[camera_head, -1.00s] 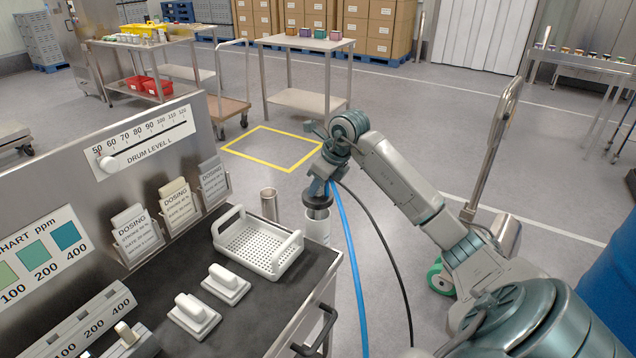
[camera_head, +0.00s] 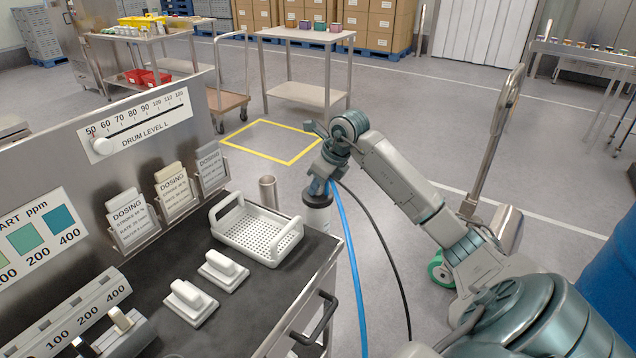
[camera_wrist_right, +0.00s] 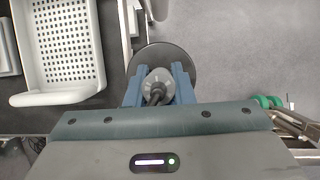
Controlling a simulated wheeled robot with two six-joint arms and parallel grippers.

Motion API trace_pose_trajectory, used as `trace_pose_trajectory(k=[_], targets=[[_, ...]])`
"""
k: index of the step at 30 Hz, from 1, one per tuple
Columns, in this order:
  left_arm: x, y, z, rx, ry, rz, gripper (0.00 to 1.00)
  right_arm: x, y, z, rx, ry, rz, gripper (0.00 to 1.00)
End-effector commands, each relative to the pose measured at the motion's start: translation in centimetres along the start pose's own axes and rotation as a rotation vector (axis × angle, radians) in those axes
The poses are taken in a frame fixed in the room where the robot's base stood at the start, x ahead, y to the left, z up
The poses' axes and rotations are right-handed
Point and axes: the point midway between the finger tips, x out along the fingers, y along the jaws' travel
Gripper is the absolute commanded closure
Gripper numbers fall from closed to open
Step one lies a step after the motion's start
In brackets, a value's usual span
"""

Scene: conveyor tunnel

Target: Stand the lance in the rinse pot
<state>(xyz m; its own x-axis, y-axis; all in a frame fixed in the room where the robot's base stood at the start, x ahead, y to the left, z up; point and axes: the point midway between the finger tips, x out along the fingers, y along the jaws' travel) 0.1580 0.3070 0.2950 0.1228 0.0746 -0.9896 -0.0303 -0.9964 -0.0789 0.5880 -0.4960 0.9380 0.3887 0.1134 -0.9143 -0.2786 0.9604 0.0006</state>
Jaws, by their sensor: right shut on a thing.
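My right gripper (camera_head: 319,184) points down just off the right end of the bench. It is shut on the lance (camera_wrist_right: 157,85), whose grey head and dark fittings show between the blue fingers in the right wrist view. A blue hose and a black cable hang beside it. A wide dark disc (camera_wrist_right: 160,55) lies just below the fingertips. My left gripper is out of view.
A steel cylinder (camera_head: 268,190) stands near the bench's far right corner. A white perforated tray (camera_head: 258,236) and two white handled blocks (camera_head: 223,270) occupy the dark bench top (camera_head: 245,318). A blue drum (camera_head: 612,275) stands at far right.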

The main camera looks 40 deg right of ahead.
Motion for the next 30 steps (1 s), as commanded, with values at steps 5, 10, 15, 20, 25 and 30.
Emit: trace_pose_trajectory(k=[5,10,15,20,25,30], targets=[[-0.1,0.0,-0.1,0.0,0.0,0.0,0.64,0.0,0.0,0.0,0.0,-0.001,0.0,1.0],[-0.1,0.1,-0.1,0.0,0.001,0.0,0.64,0.0,0.0,0.0,0.0,-0.001,0.0,0.53],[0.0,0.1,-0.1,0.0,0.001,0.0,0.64,0.0,0.0,0.0,0.0,0.0,0.0,0.53],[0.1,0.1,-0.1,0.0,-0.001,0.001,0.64,-0.4,0.0,0.0,-0.001,-0.001,0.0,0.53],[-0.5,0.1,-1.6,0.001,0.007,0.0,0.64,-2.9,-0.1,-0.1,-0.003,-0.001,-0.005,0.53],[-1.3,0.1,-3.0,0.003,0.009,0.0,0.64,-6.5,-0.1,0.0,-0.002,-0.003,-0.005,0.53]])
